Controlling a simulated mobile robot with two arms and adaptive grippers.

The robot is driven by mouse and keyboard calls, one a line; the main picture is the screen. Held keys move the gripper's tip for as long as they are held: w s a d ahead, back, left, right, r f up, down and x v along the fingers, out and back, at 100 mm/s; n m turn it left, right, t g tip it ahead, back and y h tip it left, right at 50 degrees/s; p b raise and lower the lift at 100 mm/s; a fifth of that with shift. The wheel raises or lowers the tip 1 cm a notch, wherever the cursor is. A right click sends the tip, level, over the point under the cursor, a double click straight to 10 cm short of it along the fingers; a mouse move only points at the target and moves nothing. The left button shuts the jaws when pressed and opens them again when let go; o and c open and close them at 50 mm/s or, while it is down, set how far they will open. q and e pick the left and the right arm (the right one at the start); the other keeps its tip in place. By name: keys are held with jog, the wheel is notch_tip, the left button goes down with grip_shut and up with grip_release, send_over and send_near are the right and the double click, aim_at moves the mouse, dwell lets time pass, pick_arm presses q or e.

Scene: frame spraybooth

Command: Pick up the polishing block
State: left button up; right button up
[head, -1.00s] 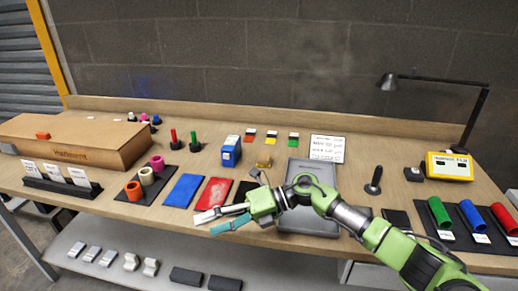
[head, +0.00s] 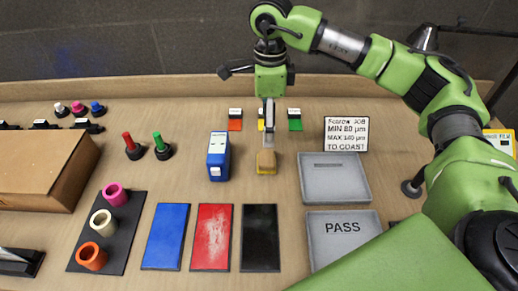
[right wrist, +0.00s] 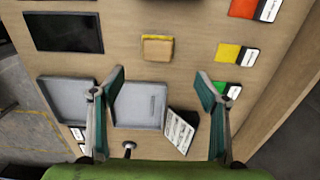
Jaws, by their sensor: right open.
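The polishing block appears to be the small tan block with a yellow base (head: 266,162), lying on the bench right of a blue device. It also shows in the right wrist view (right wrist: 157,48), flat on the wood and clear of other objects. My right gripper (head: 268,128) points down behind and above the block, apart from it. In the right wrist view its two fingers (right wrist: 161,80) are spread wide with nothing between them, and the block lies beyond the tips. My left gripper is not in view.
The blue device (head: 218,157) stands close left of the block. Grey trays (head: 335,192) and a sign (head: 346,134) are to the right. Blue, red and black panels (head: 259,238) lie in front. Colour cards (head: 294,120) lie behind. Bare wood surrounds the block.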

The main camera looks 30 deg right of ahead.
jog(key=p, duration=0.1)
send_over(266, 157)
notch_tip(266, 157, down, 7)
jog(key=shift+s+d+f, duration=0.1)
jog(key=shift+s+d, duration=0.05)
jog(key=shift+f+p, duration=0.35)
jog(key=shift+f, duration=0.15)
notch_tip(266, 157, down, 4)
jog(key=shift+r+p, duration=0.2)
jog(key=shift+p, duration=0.6)
jog(key=shift+f, duration=0.55)
jog(key=c, duration=1.2)
